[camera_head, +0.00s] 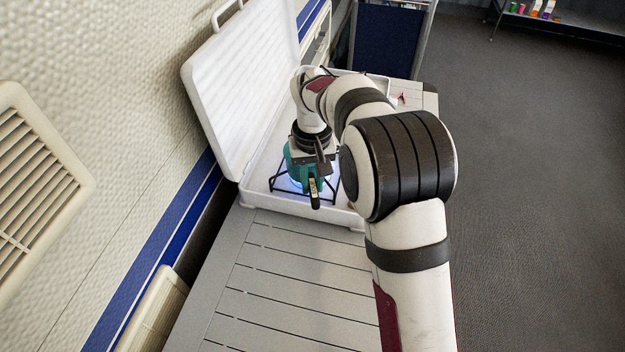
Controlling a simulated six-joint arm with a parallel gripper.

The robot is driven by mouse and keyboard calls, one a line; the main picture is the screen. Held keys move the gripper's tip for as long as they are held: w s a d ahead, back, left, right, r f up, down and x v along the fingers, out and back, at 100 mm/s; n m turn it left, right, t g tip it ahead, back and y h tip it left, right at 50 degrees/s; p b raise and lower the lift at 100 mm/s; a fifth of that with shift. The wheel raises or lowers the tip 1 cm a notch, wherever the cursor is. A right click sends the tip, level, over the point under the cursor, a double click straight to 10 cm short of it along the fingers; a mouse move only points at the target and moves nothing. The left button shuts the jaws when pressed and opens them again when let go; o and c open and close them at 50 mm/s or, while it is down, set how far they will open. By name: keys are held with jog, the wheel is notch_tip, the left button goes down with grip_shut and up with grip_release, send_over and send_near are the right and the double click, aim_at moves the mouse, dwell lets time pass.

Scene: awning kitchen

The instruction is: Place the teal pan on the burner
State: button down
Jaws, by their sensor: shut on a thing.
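The teal pan (295,176) is at the burner (275,186) of the white open camp stove, with its dark handle (315,190) pointing toward the camera. A bluish glow shows around the pan's base, over the black wire grate. My gripper (315,168) reaches down from above and is shut on the pan at its handle side. My wrist and the gripper body hide much of the pan, and I cannot tell whether its base touches the grate.
The stove's white lid (240,85) stands open at the left against the textured wall. The grey slatted table (270,290) is clear in front of the stove. My arm covers the stove's right part. A small red item (402,97) lies behind the arm. A dark blue panel (388,40) stands beyond.

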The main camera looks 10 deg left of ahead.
jog(key=c, duration=0.8)
grip_release()
jog(key=shift+o, duration=0.2)
notch_tip(320, 180, up, 12)
jog(key=s+d+r+m, duration=0.3)
jog(key=s+d, duration=0.3)
jog(key=d, duration=0.2)
jog(key=s+d+f+m, duration=0.2)
jog(key=s+d, duration=0.1)
jog(key=s, duration=0.4)
jog(key=s+d+f+m+y, duration=0.1)
jog(key=s+d, duration=0.3)
jog(key=s, duration=0.4)
jog(key=s+d+f+m, duration=0.3)
jog(key=s+m, duration=0.1)
jog(key=s, duration=0.4)
jog(key=shift+d+f+y, duration=0.15)
jog(key=shift+f+y, duration=0.2)
jog(key=shift+y, duration=0.05)
